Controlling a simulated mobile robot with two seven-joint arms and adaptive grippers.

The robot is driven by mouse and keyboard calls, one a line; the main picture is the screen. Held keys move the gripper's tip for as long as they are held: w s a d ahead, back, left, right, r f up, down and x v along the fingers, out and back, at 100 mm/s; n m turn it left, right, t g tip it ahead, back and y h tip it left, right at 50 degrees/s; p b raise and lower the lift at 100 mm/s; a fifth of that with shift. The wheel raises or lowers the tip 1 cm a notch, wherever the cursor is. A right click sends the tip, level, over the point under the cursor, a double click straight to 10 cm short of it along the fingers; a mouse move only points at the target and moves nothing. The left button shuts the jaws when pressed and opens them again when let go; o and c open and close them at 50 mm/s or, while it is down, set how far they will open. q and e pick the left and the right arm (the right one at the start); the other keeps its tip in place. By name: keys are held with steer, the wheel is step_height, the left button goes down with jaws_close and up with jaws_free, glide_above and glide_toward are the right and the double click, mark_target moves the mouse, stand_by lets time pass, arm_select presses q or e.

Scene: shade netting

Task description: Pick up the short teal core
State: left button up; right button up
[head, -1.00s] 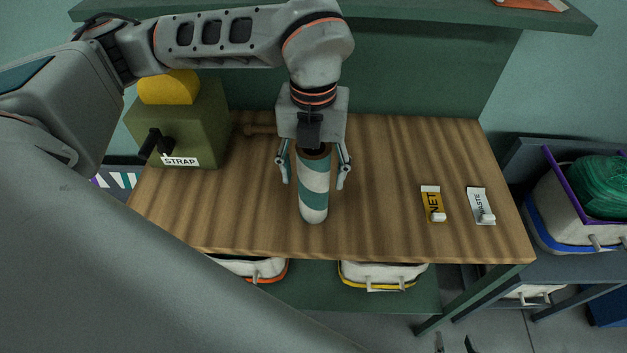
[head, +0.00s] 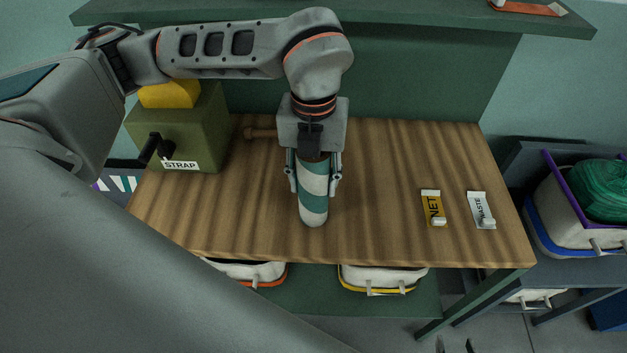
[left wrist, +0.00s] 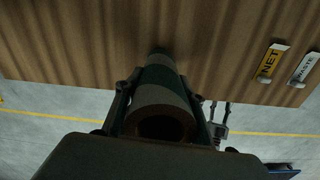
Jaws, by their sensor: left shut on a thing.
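The short teal core (head: 313,205) is a hollow brown tube with teal and white spiral stripes. It stands upright on the wooden bench top (head: 390,165). My left gripper (head: 314,178) comes down from above and is shut on its upper part, one finger on each side. In the left wrist view, the core's open brown end (left wrist: 160,124) faces the camera between the fingers, and its far end meets the wood. My right gripper (left wrist: 214,108) shows small beyond the core in the left wrist view, its two fingers apart and empty. Only its tips show at the head view's bottom edge.
A green STRAP box (head: 185,130) with a black crank stands at the back left, by a wooden peg (head: 260,133). A yellow NET tag (head: 432,207) and a white WASTE tag (head: 481,210) lie at the right. Bins (head: 385,277) sit below. The bench between core and tags is clear.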

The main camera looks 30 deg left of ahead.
arm_select(q)
step_height(320, 180, up, 20)
steer(key=shift+p, duration=0.35)
steer(key=shift+f, duration=0.15)
stand_by(0.3)
